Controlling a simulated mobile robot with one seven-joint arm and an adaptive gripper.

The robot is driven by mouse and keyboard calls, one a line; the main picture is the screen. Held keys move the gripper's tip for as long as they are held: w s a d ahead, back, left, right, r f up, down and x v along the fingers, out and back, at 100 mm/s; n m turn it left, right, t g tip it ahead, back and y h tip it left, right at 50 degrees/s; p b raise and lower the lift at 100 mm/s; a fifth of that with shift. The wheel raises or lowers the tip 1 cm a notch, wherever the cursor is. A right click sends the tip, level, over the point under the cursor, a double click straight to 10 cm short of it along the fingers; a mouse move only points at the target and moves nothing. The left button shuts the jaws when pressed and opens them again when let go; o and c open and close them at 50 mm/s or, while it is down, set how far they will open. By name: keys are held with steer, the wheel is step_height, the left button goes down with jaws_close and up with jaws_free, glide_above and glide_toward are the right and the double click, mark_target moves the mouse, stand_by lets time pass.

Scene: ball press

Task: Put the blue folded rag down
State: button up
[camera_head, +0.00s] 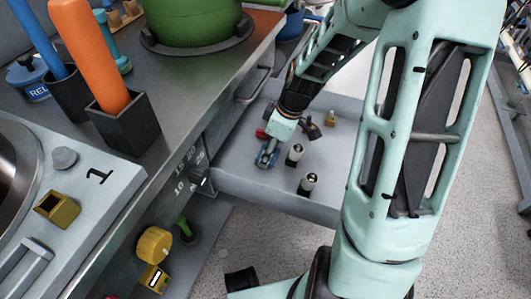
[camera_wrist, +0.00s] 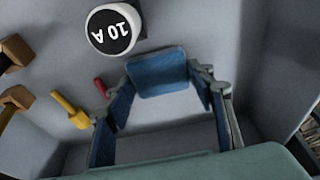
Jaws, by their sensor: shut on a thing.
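In the head view my arm reaches down into an open grey drawer (camera_head: 235,178). My gripper (camera_head: 268,150) is low inside it, near the drawer's left part. The blue folded rag (camera_head: 266,157) shows as a small blue patch at the fingers. In the wrist view a flat blue piece of the rag (camera_wrist: 158,75) spans between the fingers of my gripper (camera_wrist: 162,92), with more blue along both sides. My gripper is shut on it. I cannot tell whether the rag touches the drawer floor.
Two dark cylinders (camera_head: 294,154) (camera_head: 307,184) stand to the right of my gripper; one shows a "10 A" top (camera_wrist: 111,30) in the wrist view. A red item (camera_wrist: 100,87), a yellow-handled item (camera_wrist: 70,110) and wooden pieces (camera_wrist: 15,52) lie nearby. Drawer walls surround my gripper.

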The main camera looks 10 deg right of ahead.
steer(key=shift+f, duration=0.3)
steer(key=shift+f, duration=0.15)
steer(key=o, duration=1)
steer(key=p+v, duration=0.4)
steer(key=v, duration=0.8)
steer(key=shift+r, duration=0.25)
